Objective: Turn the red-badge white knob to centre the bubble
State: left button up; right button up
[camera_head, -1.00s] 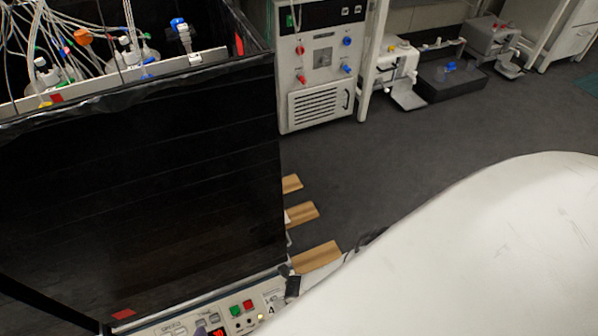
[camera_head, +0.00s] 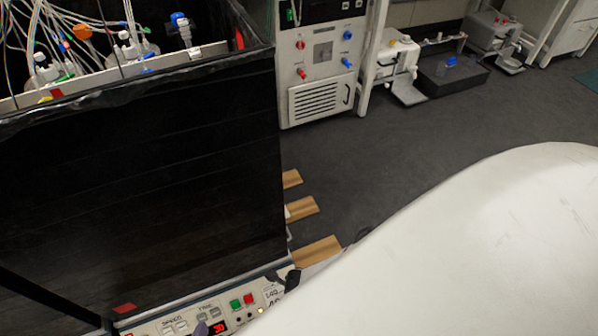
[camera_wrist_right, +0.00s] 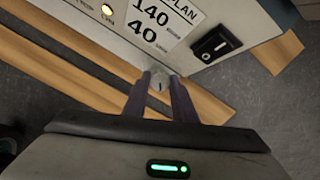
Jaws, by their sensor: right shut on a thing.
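A small pale round knob (camera_wrist_right: 160,82) with a dark mark sits below the printed label at the panel's edge in the right wrist view. My right gripper (camera_wrist_right: 160,88) has its two purple-grey fingers shut on this knob, one on each side. No red badge shows beside the knob in this view, and no level bubble can be made out. My left gripper is not in view.
The control panel (camera_head: 180,325) below the tall black enclosure (camera_head: 150,190) has green and red buttons and a red display. Wooden planks (camera_head: 318,250) lie on the floor. The grey floor (camera_head: 420,140) beyond is open.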

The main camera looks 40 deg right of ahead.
jog(key=shift+s, duration=0.1)
jog(key=o, duration=1)
jog(key=shift+o, duration=0.2)
jog(key=shift+d, duration=0.1)
